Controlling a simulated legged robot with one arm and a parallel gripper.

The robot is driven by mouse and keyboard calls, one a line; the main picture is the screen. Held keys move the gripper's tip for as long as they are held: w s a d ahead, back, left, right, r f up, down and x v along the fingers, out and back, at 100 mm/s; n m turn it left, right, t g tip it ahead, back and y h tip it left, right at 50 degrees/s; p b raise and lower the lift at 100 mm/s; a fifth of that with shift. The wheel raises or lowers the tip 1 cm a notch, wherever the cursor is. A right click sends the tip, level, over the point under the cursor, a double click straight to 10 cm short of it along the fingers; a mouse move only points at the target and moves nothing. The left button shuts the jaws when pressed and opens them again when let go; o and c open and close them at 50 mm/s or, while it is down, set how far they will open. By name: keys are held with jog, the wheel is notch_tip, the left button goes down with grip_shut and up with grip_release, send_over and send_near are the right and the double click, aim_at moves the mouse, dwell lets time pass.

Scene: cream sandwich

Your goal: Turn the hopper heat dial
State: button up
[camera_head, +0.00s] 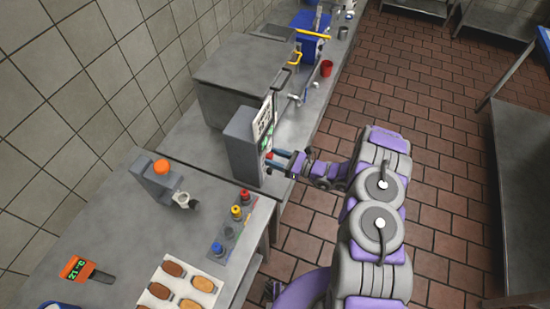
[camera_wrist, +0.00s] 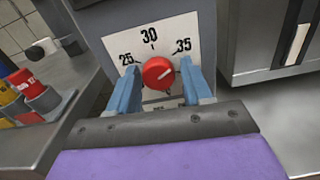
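The red round dial (camera_wrist: 158,73) sits in the middle of the wrist view, on a white scale plate (camera_wrist: 178,30) marked 25, 30 and 35. A short pale mark on the dial slants up to the right, roughly towards 35. The plate is on the front of a grey box (camera_head: 240,136), seen in the head view. My gripper (camera_wrist: 160,88) has its two blue fingers apart, one on each side of the dial, with a narrow gap seeming to show at each side. In the head view my gripper (camera_head: 282,160) reaches the box's front; its fingertips are small there.
A large grey lidded unit (camera_head: 235,75) stands behind the box. The tiled floor (camera_head: 430,200) at right is open.

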jog(key=shift+o, duration=1)
jog(key=shift+d, duration=0.15)
jog(key=p+v, duration=0.1)
jog(key=v, duration=1.6)
